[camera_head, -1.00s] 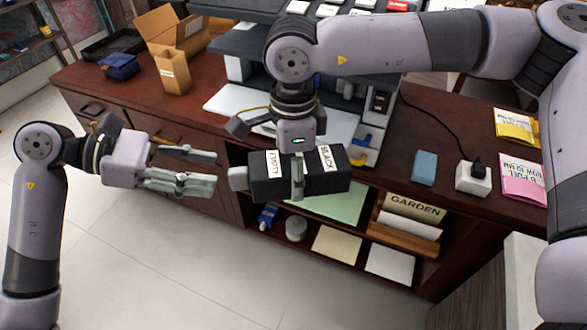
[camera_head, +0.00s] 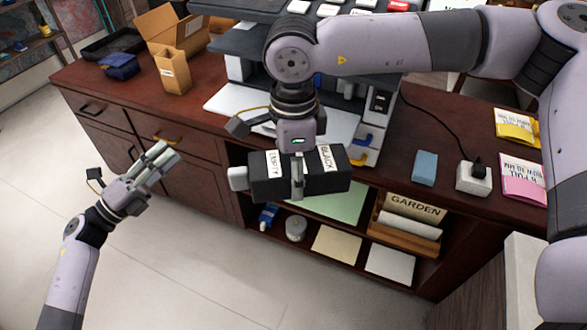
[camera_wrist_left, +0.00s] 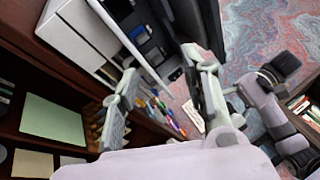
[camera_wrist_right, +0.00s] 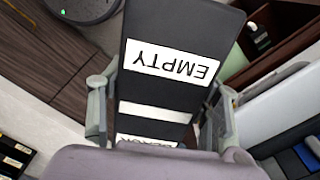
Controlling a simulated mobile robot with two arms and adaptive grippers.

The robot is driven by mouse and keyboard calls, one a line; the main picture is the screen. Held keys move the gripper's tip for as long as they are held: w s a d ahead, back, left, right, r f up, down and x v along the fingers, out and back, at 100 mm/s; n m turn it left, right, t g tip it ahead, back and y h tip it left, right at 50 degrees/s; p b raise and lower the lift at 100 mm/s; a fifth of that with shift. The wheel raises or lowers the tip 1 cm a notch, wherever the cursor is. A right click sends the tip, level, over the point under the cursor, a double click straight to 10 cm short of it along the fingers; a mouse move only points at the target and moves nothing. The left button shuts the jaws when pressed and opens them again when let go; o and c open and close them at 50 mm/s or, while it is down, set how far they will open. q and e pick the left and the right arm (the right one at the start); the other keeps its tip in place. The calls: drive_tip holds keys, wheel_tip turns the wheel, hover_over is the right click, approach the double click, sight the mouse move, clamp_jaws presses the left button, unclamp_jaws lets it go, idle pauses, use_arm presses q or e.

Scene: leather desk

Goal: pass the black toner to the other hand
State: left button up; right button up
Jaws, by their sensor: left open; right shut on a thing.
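The black toner (camera_head: 322,180) is a long black box with white labels reading EMPTY and BLACK and a pale knob at its left end. My right gripper (camera_head: 298,182) is shut on its middle from above and holds it in front of the desk, over the open shelves. In the right wrist view the toner (camera_wrist_right: 160,92) lies between the fingers of the right gripper (camera_wrist_right: 160,120). My left gripper (camera_head: 160,162) is open and empty, to the left of the toner and apart from it, in front of the drawers. Its fingers (camera_wrist_left: 165,100) show nothing between them in the left wrist view.
The desk (camera_head: 450,222) holds an open cardboard box (camera_head: 172,72), a blue box (camera_head: 424,168), a white socket cube (camera_head: 473,179), and yellow (camera_head: 515,127) and pink (camera_head: 522,178) packets. A printer stands behind my right gripper. Floor at the lower left is free.

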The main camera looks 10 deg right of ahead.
use_arm(q)
drive_tip(key=s+a+f+n+t+y, duration=0.15)
drive_tip(key=a+f+n+y, duration=0.35)
drive_tip(key=f+n, duration=0.65)
drive_tip(key=a+f+n+t+y, duration=0.25)
drive_tip(key=f+n+y, duration=0.45)
drive_tip(key=f, duration=0.9)
drive_tip(key=s+a+f+n+g+y, duration=0.1)
drive_tip(key=s+f+n+g+y, duration=0.2)
drive_tip(key=s+f, duration=0.6)
drive_tip(key=s+a+f+n+g+y, duration=0.15)
drive_tip(key=s+f+n, duration=0.25)
drive_tip(key=s+f, duration=0.6)
drive_tip(key=s+d+f+n+g+y, duration=0.1)
drive_tip(key=s+f+n+g, duration=0.2)
drive_tip(key=s+f, duration=0.4)
drive_tip(key=s+d+f+n+g+y, duration=0.1)
drive_tip(key=s+f+n+g, duration=0.2)
drive_tip(key=s, duration=2)
wheel_tip(320, 180, down, 5)
drive_tip(key=g, duration=0.3)
drive_tip(key=shift+s+d, duration=0.25)
drive_tip(key=shift+s, duration=0.1)
